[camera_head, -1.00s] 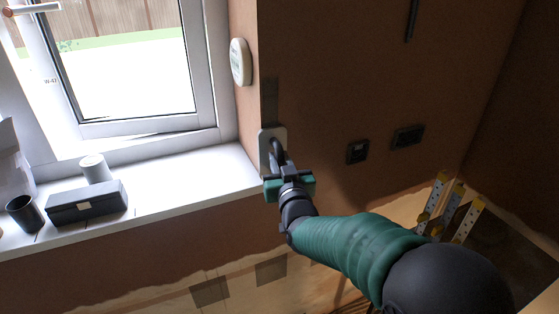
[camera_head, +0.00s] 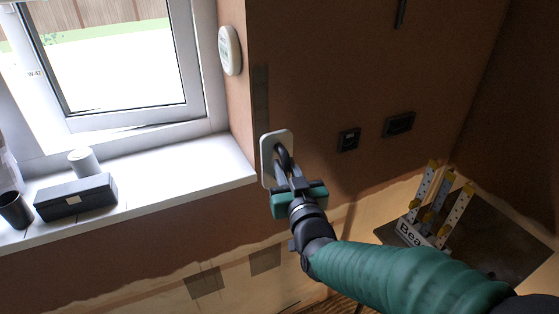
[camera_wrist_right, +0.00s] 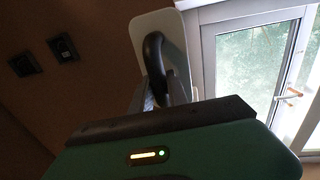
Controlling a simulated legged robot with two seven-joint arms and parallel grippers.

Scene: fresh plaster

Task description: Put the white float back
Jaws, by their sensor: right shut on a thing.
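The white float (camera_head: 268,152), a pale rounded plate with a dark loop handle, stands upright in front of the brown wall, right of the window corner. My right gripper (camera_head: 284,168) is shut on its handle, which hides part of the plate. In the right wrist view the plate (camera_wrist_right: 172,35) and the black handle show beyond the green gripper body. I cannot tell whether the plate touches the wall. My left gripper is not in view.
A stand with yellow-capped perforated uprights (camera_head: 440,205) is on a dark board (camera_head: 500,255) at lower right. Two dark sockets (camera_head: 349,139) (camera_head: 398,124) are on the wall. The windowsill (camera_head: 150,195) holds a black box (camera_head: 75,197) and cups. A white oval device (camera_head: 230,50) hangs beside the window.

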